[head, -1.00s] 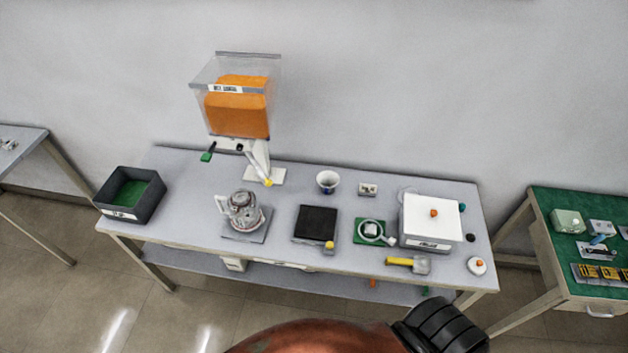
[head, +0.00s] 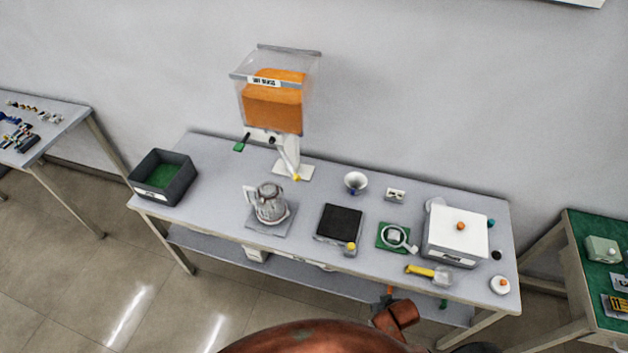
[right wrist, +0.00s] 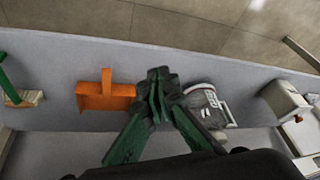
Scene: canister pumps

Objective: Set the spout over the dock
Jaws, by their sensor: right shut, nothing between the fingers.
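The dispenser's white spout (head: 288,158) with a yellow tip slants down to the right below a clear hopper (head: 275,95) of orange content. Its tip is behind a clear jug (head: 270,204), not over it. The jug stands on a grey square plate (head: 283,232). I cannot tell which part is the dock. My right gripper (right wrist: 158,88) has green fingers, shut and empty, in the right wrist view. It is above a grey surface, between an orange bracket-like piece (right wrist: 105,95) and a grey-white device (right wrist: 208,103), apart from the spout. My left gripper is not in view.
A green handle (head: 241,143) sticks out below the hopper. A dark bin (head: 175,188) stands at the table's left end. A black pad (head: 339,220), a bowl (head: 356,182), a yellow-handled tool (head: 420,270) and a white-lidded box (head: 457,235) stand farther right. The table's left front is clear.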

